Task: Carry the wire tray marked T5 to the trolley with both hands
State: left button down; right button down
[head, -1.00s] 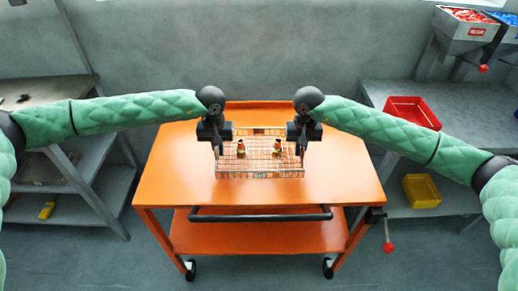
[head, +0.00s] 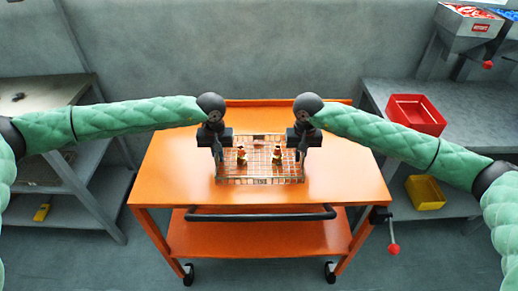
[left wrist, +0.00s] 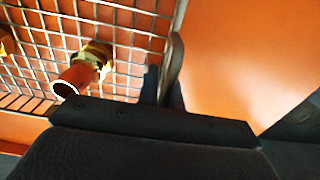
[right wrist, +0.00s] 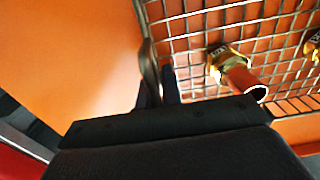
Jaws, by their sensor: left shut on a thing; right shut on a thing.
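The wire tray (head: 260,180) is a shallow metal mesh basket over the middle of the orange trolley's top (head: 170,175). It looks level and very low; I cannot tell whether it touches the top. I cannot read a T5 mark. Two small red and brass fittings (head: 241,156) (head: 277,156) stand in it, and one shows in each wrist view (left wrist: 85,68) (right wrist: 236,72). My left gripper (head: 218,155) is shut on the tray's left side. My right gripper (head: 301,155) is shut on its right side. The mesh also shows in the left wrist view (left wrist: 125,35) and right wrist view (right wrist: 200,25).
The trolley has a black handle bar (head: 262,214) at its near side and a lower shelf (head: 255,236). Grey shelving stands left (head: 90,190) and right (head: 455,110). A red bin (head: 415,113) and a yellow bin (head: 425,192) sit on the right. The trolley top is clear around the tray.

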pick_arm(q)
jog(key=c, duration=1.6)
grip_release()
jog(key=shift+a+f, duration=0.1)
jog(key=shift+a, duration=0.05)
pick_arm(e)
jog(key=c, duration=1.6)
grip_release()
jog(key=shift+d+f, duration=0.1)
pick_arm(q)
notch_tip(320, 180, up, 12)
jog(key=shift+f, duration=0.15)
pick_arm(e)
jog(key=shift+r, duration=0.5)
notch_tip(320, 180, up, 11)
